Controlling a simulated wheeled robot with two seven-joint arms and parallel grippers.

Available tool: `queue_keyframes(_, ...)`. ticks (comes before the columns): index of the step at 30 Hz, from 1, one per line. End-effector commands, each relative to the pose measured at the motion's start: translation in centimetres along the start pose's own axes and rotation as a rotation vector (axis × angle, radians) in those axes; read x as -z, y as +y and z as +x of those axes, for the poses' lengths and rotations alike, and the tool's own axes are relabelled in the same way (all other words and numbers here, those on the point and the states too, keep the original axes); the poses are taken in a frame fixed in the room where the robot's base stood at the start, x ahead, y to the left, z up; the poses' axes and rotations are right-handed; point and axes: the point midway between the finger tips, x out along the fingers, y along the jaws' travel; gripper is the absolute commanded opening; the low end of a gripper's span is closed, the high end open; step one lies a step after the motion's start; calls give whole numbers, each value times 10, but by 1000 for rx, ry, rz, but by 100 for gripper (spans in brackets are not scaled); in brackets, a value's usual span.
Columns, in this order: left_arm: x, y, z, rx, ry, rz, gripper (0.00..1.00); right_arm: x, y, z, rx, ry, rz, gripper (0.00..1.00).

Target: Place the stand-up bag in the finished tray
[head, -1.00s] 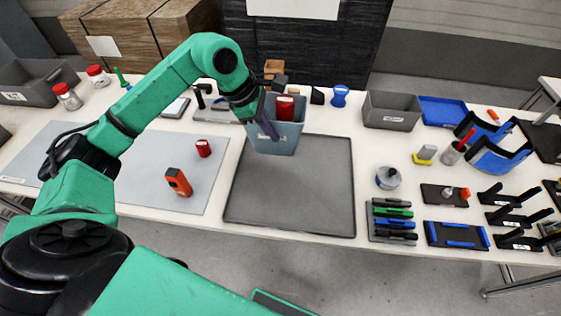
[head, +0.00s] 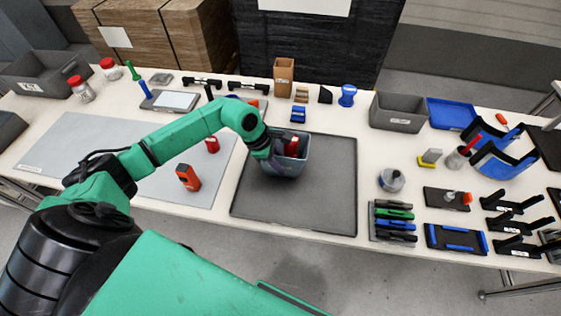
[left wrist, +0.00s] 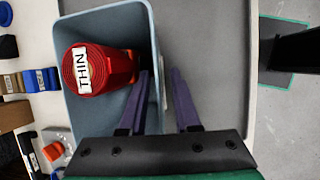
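A blue-grey open-topped container (head: 290,169), which I take for the stand-up bag, stands upright on the upper part of the large dark grey tray (head: 300,212), apparently the finished tray. A red item (head: 293,149) is inside it; the left wrist view shows this item (left wrist: 93,68) labelled THIN. My left gripper (head: 276,160) is at the bag's left side. In the left wrist view its two purple fingers (left wrist: 160,75) straddle the bag wall, one inside and one outside, with a gap between them. My right gripper is not in view.
A red can (head: 212,145) and an orange device (head: 188,177) are on the grey mat (head: 70,148) at left. Coloured-handled tools (head: 394,222) lie right of the tray. A grey bin (head: 398,112) stands at the back right. The tray's front is clear.

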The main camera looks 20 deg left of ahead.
Motion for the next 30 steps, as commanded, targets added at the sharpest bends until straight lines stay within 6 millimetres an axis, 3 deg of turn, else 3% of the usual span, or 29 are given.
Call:
queue_keyframes(11,-2,1,-4,0,0,0,33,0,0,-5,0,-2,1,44)
queue_keyframes(14,1,2,-11,-4,1,0,33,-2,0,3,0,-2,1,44)
queue_keyframes(27,1,1,-104,-4,2,1,33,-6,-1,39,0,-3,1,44)
queue_keyframes(30,0,1,-117,-2,0,1,33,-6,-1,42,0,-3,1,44)
